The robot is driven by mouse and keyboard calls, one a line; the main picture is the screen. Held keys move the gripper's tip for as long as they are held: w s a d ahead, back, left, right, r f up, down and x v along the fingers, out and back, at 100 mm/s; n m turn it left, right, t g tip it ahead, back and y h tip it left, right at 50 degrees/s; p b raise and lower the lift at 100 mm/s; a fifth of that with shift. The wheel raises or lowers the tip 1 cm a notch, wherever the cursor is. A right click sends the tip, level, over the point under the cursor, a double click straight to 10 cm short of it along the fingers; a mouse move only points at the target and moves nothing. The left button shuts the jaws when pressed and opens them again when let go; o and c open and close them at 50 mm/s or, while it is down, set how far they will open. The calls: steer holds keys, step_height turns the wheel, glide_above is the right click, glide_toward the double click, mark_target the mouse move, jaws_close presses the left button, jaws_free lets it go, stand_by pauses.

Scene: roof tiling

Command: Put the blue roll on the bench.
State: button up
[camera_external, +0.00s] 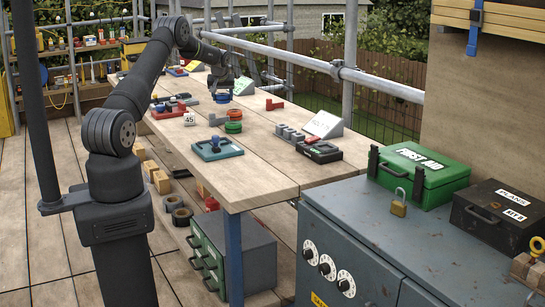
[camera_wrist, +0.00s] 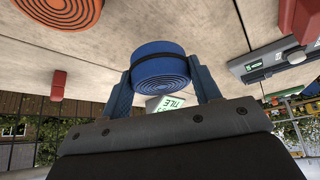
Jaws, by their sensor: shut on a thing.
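The blue roll (camera_wrist: 158,70) is between the two fingers of my gripper (camera_wrist: 163,92), which is shut on its sides. In the external view the blue roll (camera_external: 222,98) shows just under my gripper (camera_external: 222,90), over the far half of the wooden bench (camera_external: 262,170). Its spiral end faces the wrist camera. I cannot tell whether its underside touches the bench top.
An orange roll (camera_external: 233,114) and a green roll (camera_external: 233,127) stand nearer on the bench. A red block (camera_external: 274,104) lies to the right, and a green-lettered sign (camera_external: 243,86) stands behind.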

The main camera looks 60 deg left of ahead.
mark_target(221, 103)
steer(key=shift+s+a+f, duration=0.1)
steer(key=shift+a+f, duration=0.25)
steer(key=shift+a, duration=0.15)
steer(key=shift+f, duration=1.9)
steer(key=shift+f, duration=0.2)
steer(key=o, duration=1)
steer(key=shift+o, duration=0.2)
steer(key=shift+r, duration=0.1)
steer(key=shift+s+d+r, duration=0.1)
steer(key=shift+d+r, duration=0.1)
steer(key=shift+r, duration=0.35)
steer(key=v, duration=1.1)
